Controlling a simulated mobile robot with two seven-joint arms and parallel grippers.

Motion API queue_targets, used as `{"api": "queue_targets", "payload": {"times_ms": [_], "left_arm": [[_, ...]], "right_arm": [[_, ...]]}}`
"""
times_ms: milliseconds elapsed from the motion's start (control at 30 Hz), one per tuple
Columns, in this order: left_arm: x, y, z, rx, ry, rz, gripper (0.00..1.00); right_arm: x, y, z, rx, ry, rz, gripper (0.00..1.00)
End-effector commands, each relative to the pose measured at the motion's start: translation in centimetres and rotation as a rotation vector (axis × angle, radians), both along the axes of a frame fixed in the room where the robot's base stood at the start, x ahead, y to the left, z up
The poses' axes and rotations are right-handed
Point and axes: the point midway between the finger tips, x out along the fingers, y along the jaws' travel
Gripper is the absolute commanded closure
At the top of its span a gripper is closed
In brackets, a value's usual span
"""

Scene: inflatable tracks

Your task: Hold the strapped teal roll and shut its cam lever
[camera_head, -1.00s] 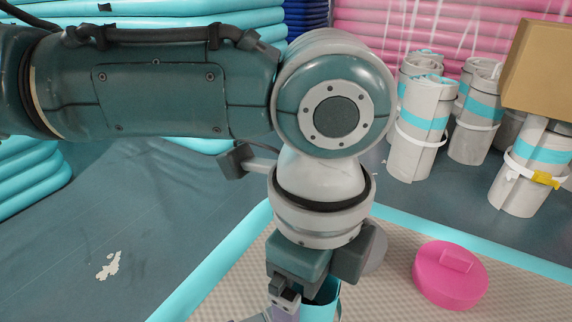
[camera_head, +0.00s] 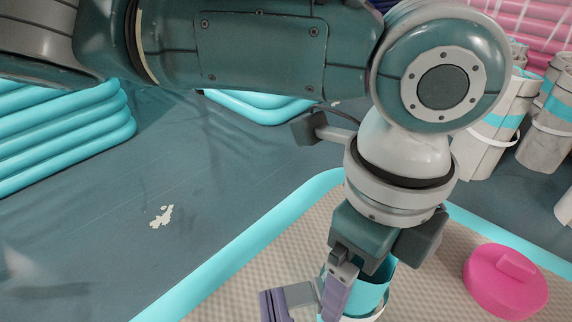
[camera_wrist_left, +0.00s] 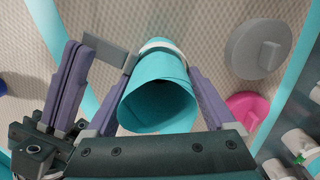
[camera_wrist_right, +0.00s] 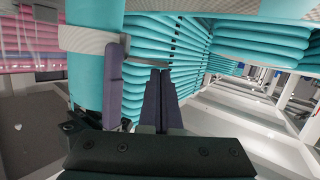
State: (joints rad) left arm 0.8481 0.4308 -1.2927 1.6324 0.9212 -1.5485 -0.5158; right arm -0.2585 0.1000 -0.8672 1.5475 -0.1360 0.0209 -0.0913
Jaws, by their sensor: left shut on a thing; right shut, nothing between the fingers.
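The teal roll (camera_head: 370,295) stands in my left gripper in the head view. The left wrist view looks into the open end of the roll (camera_wrist_left: 160,100), with a pale strap (camera_wrist_left: 165,45) around it beyond the fingers. My left gripper (camera_wrist_left: 165,85) is shut on the roll, one purple finger on each side. The grey cam lever (camera_wrist_left: 107,50) sticks out sideways from the strap, away from the roll. My right gripper (camera_wrist_right: 160,75) is shut and empty beside the lever; its purple fingers (camera_head: 272,305) show at the head view's lower edge. My left wrist hides part of the roll.
A pink disc with a handle (camera_head: 505,280) lies on the beige mat (camera_head: 300,245), which has a teal inflated border (camera_head: 245,250). A grey disc (camera_wrist_left: 258,48) lies near it. Several strapped grey rolls (camera_head: 490,130) stand at back right.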

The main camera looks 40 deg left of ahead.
Motion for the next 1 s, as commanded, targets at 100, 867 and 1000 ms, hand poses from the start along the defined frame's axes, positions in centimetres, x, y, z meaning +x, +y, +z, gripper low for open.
{"api": "queue_targets", "payload": {"times_ms": [100,867,1000], "left_arm": [[-0.1,0.1,-0.3,0.004,0.003,0.000,0.95],[-0.1,0.1,-0.2,0.003,0.003,0.000,0.95],[-0.1,0.1,-0.2,0.003,0.003,0.000,0.95]], "right_arm": [[0.0,0.0,-0.2,-0.013,-0.015,-0.001,1.00],[-0.4,0.3,-1.6,-0.195,-0.250,-0.002,1.00],[-0.4,0.3,-2.2,-0.264,-0.341,-0.002,1.00]]}}
